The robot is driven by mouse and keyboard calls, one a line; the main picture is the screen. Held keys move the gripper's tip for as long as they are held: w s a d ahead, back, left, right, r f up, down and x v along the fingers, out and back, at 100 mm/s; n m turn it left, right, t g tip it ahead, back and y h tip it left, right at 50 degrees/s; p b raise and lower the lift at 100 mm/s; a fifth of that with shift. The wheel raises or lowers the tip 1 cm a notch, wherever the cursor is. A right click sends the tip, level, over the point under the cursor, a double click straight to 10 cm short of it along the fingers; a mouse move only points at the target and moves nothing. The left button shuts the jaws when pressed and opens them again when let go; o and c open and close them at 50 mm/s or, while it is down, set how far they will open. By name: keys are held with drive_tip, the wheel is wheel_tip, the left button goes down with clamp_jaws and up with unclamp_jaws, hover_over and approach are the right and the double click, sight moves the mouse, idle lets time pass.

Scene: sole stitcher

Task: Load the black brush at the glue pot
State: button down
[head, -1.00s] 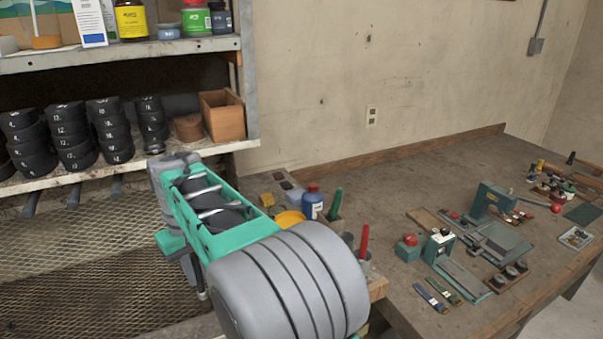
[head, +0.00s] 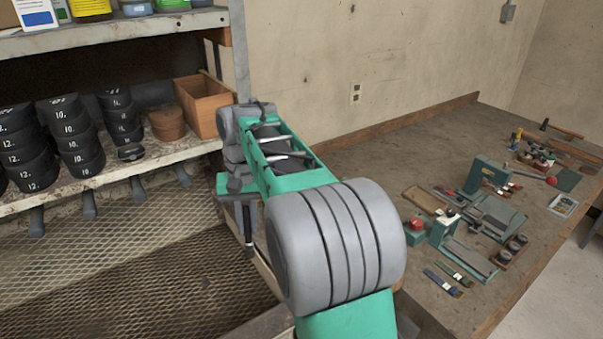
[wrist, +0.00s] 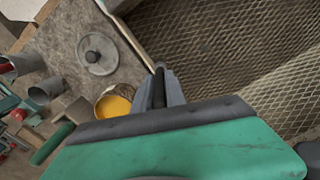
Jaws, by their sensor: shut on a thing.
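My gripper (wrist: 160,84) is shut on the black brush (wrist: 159,90), whose dark handle shows between the fingers in the wrist view. In the head view a thin dark rod, likely the brush (head: 248,238), hangs upright below the gripper (head: 241,200), in front of the shelf. A round pot with yellow contents (wrist: 112,107), which looks like the glue pot, is left of and apart from the fingers in the wrist view. The brush's bristles cannot be made out. In the head view my arm hides the pot.
A grey round lid-like disc with a dark knob (wrist: 94,56) lies on the bench edge. Grey cups (wrist: 45,90) stand farther left. A shelf (head: 110,185) holds black sole stacks and a wooden box (head: 203,102). Wire mesh (head: 110,260) lies below. The workbench (head: 400,140) holds tools at right.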

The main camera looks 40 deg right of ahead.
drive_tip(key=s+d+r+m+t+h+p, duration=0.15)
drive_tip(key=d+r+m, duration=0.25)
drive_tip(key=d+m, duration=0.5)
drive_tip(key=d+r+m+t+y+p, duration=0.1)
drive_tip(key=d+r+m+t, duration=0.3)
drive_tip(key=m, duration=1)
wheel_tip(320, 180, down, 6)
drive_tip(key=d+g+b, duration=0.1)
drive_tip(key=b, duration=0.6)
drive_tip(key=shift+b, duration=0.4)
drive_tip(key=shift+s+h, duration=0.1)
drive_tip(key=shift+h, duration=0.15)
drive_tip(key=shift+f, duration=0.65)
drive_tip(key=shift+r, duration=0.1)
wheel_tip(320, 180, up, 7)
drive_tip(key=p, duration=0.8)
